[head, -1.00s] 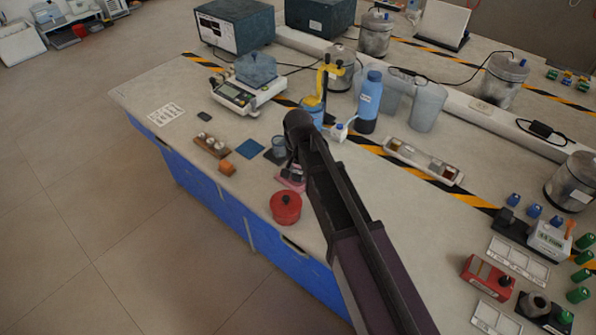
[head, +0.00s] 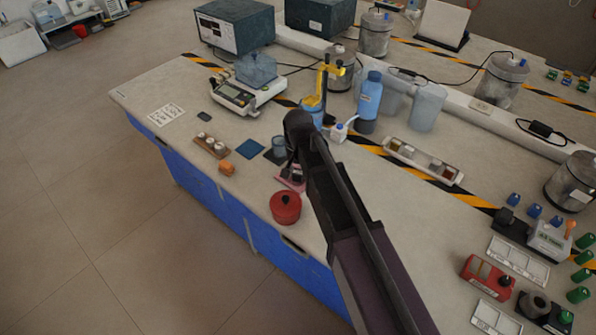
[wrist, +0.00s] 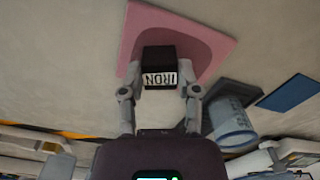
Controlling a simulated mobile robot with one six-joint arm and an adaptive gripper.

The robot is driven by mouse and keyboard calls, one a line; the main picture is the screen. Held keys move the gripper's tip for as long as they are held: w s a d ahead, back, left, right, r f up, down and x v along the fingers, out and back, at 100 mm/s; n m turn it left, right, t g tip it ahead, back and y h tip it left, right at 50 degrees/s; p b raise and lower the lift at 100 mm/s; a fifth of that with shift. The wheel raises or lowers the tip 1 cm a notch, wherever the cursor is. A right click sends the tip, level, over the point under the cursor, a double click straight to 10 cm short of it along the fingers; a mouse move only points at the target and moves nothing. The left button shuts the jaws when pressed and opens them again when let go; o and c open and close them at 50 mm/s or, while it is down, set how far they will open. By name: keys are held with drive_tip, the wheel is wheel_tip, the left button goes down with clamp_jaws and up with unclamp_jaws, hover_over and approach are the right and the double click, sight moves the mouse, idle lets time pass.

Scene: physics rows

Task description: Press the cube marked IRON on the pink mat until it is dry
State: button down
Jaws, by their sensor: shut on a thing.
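The cube marked IRON (wrist: 159,68) is dark with a white label. In the wrist view it sits between the two fingers of my gripper (wrist: 159,92), which is shut on it. The pink mat (wrist: 205,25) lies behind the cube in that view, with a darker patch around the cube. I cannot tell whether the cube touches the mat. In the head view the pink mat (head: 283,183) shows only in part, because my arm and gripper (head: 297,172) cover most of it and the cube.
A red lidded pot (head: 285,208) stands close in front of the mat, near the table edge. A blue-grey cup (head: 279,147) on a dark mat and a blue square (head: 250,149) lie to the left. A blue bottle (head: 369,100) stands behind.

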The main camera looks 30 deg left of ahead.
drive_tip(key=shift+d+r, duration=0.1)
drive_tip(key=shift+r, duration=0.05)
drive_tip(key=shift+d+r+p, duration=0.2)
drive_tip(key=shift+r+p, duration=0.3)
drive_tip(key=shift+p, duration=0.2)
drive_tip(key=shift+r, duration=0.1)
drive_tip(key=shift+r+p, duration=2.45)
drive_tip(key=shift+p, duration=0.1)
drive_tip(key=shift+r, duration=0.1)
